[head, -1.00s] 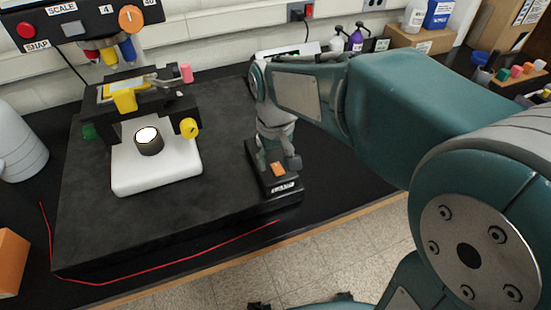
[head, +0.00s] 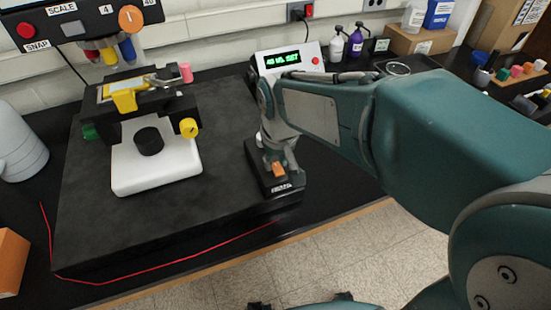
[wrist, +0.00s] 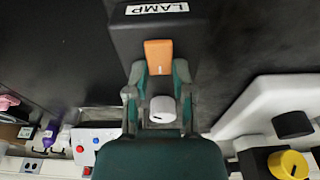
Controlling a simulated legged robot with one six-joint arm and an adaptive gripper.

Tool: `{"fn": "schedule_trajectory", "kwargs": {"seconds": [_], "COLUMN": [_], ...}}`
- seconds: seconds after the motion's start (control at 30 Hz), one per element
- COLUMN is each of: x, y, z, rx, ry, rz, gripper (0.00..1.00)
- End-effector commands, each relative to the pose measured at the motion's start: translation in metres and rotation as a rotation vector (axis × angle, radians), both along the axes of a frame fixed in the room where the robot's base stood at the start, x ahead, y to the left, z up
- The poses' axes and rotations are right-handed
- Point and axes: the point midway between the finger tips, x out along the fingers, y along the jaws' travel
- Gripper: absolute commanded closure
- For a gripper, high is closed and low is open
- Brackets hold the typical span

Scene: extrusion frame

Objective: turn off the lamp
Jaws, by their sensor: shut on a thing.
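The lamp box (head: 279,184) is a black box labelled LAMP, at the front right of the dark slab. It has an orange rocker switch (wrist: 158,57) and a grey-white knob (wrist: 163,108) with a dark mark. The fingertips end beside the near end of the orange switch. In the head view my gripper (head: 281,155) mostly hides the knob. The microscope's round light port (head: 149,141) on its white base is dark.
A white box with a green display (head: 285,60) and a red button stands behind my arm. A red wire (head: 150,270) runs along the slab's front.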

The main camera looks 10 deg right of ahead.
Motion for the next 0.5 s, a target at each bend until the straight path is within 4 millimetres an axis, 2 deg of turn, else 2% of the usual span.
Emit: {"fn": "schedule_trajectory", "kwargs": {"seconds": [0.2, 0.5], "x": [-0.0037, -0.0039], "y": [-0.0005, -0.0006], "z": [-0.0013, -0.0019], "rx": [0.024, 0.024], "ry": [-0.079, -0.081], "rz": [0.0, 0.0], "gripper": [1.0, 1.0]}}
